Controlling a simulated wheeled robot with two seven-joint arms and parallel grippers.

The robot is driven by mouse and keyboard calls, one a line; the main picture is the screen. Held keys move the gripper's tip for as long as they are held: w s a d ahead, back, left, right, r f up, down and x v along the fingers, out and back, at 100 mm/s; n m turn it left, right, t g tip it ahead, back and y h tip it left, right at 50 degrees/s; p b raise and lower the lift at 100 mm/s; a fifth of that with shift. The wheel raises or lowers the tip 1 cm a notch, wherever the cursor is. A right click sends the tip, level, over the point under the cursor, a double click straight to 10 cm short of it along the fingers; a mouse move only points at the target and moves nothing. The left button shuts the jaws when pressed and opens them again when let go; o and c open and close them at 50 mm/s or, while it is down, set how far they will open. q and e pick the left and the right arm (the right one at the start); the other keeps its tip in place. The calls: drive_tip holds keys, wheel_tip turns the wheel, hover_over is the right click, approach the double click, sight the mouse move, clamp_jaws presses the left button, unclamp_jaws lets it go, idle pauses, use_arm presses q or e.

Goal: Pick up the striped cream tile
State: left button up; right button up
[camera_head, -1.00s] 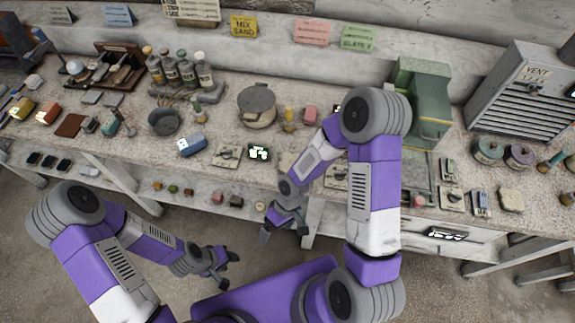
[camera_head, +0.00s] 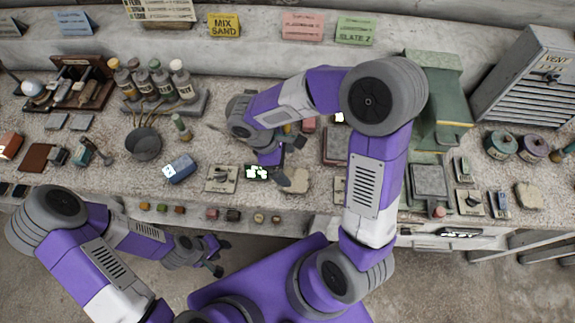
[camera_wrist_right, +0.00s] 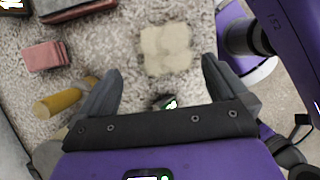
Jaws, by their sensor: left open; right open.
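A cream tile with irregular edges and faint bands lies flat on the bench; it shows in the head view (camera_head: 297,181) and between and beyond my right fingertips in the right wrist view (camera_wrist_right: 166,48). My right gripper (camera_head: 290,161) is open and empty above the bench, close to the tile; its spread fingers also show in the right wrist view (camera_wrist_right: 162,70). The gripper and forearm hide part of the bench behind. My left gripper (camera_head: 220,257) is open and empty, low in front of the bench, away from the tile.
A dark device with a lit screen (camera_head: 257,172) lies just left of the tile. In the wrist view a yellow-handled tool (camera_wrist_right: 66,97) and a pink block (camera_wrist_right: 45,56) lie left. A blue box (camera_head: 180,169) and a green machine (camera_head: 432,100) stand further off.

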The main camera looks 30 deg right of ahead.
sight(296, 180)
drive_tip(key=shift+s+d+f+b, duration=0.2)
drive_tip(key=shift+s+f, duration=0.15)
drive_tip(key=shift+f, duration=0.3)
drive_tip(key=shift+s+d+f+b, duration=0.15)
drive_tip(key=shift+s+f, duration=0.15)
drive_tip(key=shift+f, duration=0.3)
drive_tip(key=x, duration=0.2)
drive_tip(key=b+x, duration=0.1)
drive_tip(key=shift+a+f, duration=0.2)
drive_tip(key=shift+f, duration=0.2)
drive_tip(key=shift+s+d+f, duration=0.1)
drive_tip(key=shift+d+f, duration=0.1)
drive_tip(key=shift+f, duration=0.2)
drive_tip(key=shift+c, duration=0.3)
drive_tip(key=shift+r, duration=0.1)
drive_tip(key=c, duration=1.2)
drive_tip(key=shift+o, duration=0.2)
wheel_tip(296, 180, up, 10)
drive_tip(key=p, duration=0.3)
drive_tip(key=w+d+m+y+p, duration=0.1)
drive_tip(key=w+d+m, duration=0.1)
drive_tip(key=d, duration=0.7)
drive_tip(key=w+d+m+g+y+p, duration=0.1)
drive_tip(key=d+m, duration=0.3)
drive_tip(key=d, duration=0.6)
drive_tip(key=shift+w+d, duration=0.25)
drive_tip(key=shift+w, duration=0.15)
